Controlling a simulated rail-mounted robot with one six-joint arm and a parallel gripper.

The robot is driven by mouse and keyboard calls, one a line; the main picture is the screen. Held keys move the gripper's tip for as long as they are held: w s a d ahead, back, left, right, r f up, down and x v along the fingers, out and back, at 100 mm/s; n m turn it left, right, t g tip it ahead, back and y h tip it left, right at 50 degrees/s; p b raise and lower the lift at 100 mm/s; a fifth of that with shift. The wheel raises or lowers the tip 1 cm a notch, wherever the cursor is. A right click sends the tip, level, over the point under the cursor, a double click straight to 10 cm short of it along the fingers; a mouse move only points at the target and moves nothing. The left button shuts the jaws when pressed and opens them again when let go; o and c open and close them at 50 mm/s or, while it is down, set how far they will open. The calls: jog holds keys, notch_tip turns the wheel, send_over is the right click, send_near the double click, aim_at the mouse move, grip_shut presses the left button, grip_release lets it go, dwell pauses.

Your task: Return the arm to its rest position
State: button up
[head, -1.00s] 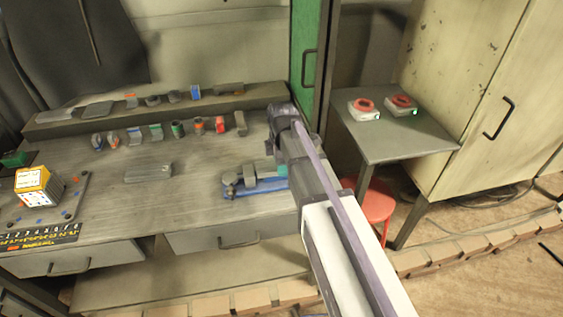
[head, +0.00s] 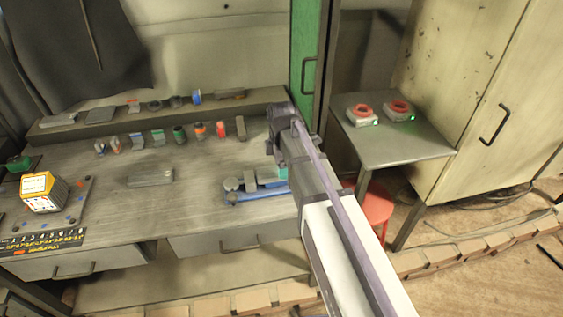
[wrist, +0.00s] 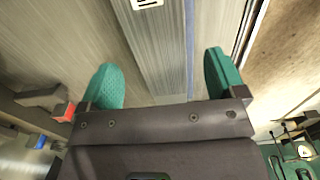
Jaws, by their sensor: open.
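My arm reaches up from the lower right in the head view, and its end (head: 280,125) hangs over the right end of the grey workbench (head: 110,205). The fingers are hard to make out there. In the wrist view my gripper (wrist: 160,76) has two green fingers spread wide apart. Nothing is held between them; a grey panel-like surface lies beyond. A blue and grey clamp-like tool (head: 245,190) lies on the bench just below the arm's end, partly hidden by the arm.
Several small parts stand in a row by the back ledge (head: 70,133). A yellow box (head: 42,193) sits at the bench's left. At right are a small side table (head: 400,145) with two red-topped devices, a red stool (head: 375,210) and a cabinet (head: 470,70).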

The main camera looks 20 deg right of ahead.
notch_tip(320, 180, up, 8)
jog(key=p, duration=0.6)
jog(key=s+f+m+b, duration=0.1)
jog(key=s+m, duration=1.5)
jog(key=m, duration=0.1)
jog(key=shift+a+f+m+b, duration=0.15)
jog(key=shift+f+m+b, duration=0.15)
jog(key=shift+f, duration=0.1)
jog(key=shift+s, duration=0.1)
